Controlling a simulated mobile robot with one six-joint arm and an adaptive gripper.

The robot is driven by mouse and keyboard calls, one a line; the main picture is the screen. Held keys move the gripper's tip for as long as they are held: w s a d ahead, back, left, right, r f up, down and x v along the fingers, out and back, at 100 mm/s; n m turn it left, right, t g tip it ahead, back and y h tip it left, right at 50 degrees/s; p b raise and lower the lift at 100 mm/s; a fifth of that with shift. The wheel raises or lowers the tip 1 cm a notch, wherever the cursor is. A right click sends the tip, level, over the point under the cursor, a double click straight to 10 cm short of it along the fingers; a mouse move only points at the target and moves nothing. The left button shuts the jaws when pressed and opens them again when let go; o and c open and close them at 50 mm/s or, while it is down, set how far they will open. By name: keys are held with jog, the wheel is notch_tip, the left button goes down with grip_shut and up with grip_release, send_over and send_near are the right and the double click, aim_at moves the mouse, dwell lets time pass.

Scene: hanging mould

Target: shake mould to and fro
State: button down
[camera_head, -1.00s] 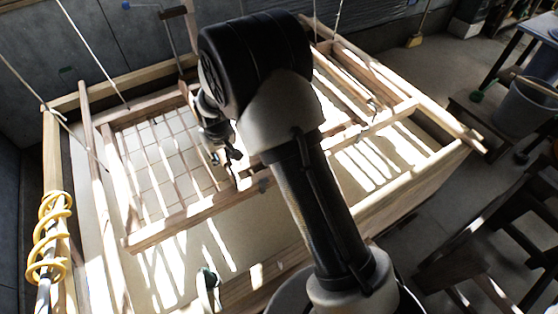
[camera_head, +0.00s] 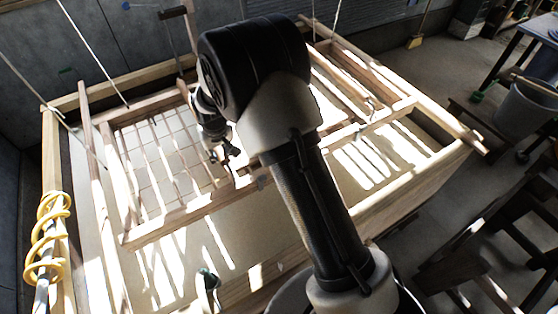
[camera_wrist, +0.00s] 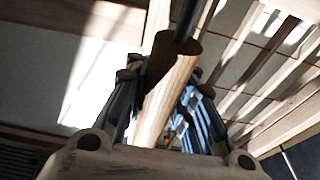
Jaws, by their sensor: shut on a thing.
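The mould (camera_head: 165,229) is a wooden frame with thin ribs and a grid. It hangs low over the pale contents of a wooden vat (camera_head: 437,164), and part of it is hidden behind my arm. My gripper (camera_head: 226,155) is at the mould's near bar, right of the grid. In the wrist view my gripper (camera_wrist: 163,90) is shut on a round wooden handle (camera_wrist: 174,58), with a finger on each side. The mould's ribs (camera_wrist: 243,62) show to the right of the handle.
Cords (camera_head: 92,52) run up from the vat area at the left and top. A yellow coiled hose (camera_head: 48,238) wraps a post at the left. A grey bucket (camera_head: 524,108) and dark wooden stands (camera_head: 500,225) are at the right. Bare floor shows beyond the vat.

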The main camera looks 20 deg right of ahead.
aim_at(229, 168)
dwell(0.3)
jog(key=s, duration=0.2)
jog(key=s+d, duration=0.1)
jog(key=s, duration=0.2)
jog(key=s+b, duration=0.1)
jog(key=s, duration=0.1)
jog(key=shift+s+d, duration=0.3)
jog(key=shift+s, duration=0.05)
jog(key=w, duration=0.4)
jog(key=shift+a+f, duration=0.1)
jog(key=shift+a, duration=0.3)
